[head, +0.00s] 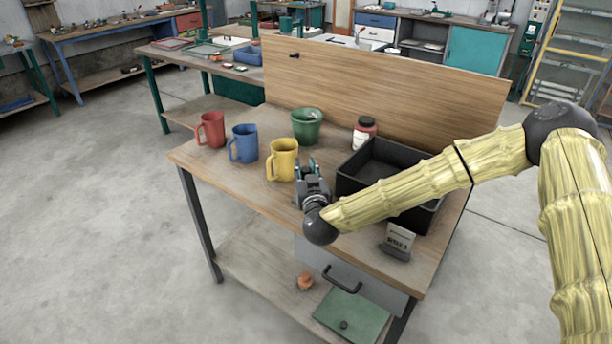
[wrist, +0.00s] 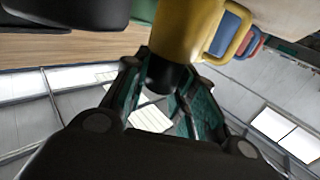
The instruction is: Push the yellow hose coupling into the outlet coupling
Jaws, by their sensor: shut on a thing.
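My gripper (head: 312,168) is low over the wooden table, just right of a yellow mug (head: 283,160). In the wrist view its teal fingers (wrist: 168,78) close around a dark, round piece (wrist: 168,74), whose shape is partly hidden. The yellow mug also shows in the wrist view (wrist: 185,28), close beyond the fingertips; I cannot tell whether it touches them or the dark piece. I make out no yellow hose coupling and no clear outlet coupling. A small black fitting (head: 294,55) sits high on the upright wooden board (head: 380,85).
Red (head: 211,129) and blue (head: 243,143) mugs stand left of the yellow one. A small labelled stand (head: 398,241) is near the front edge.

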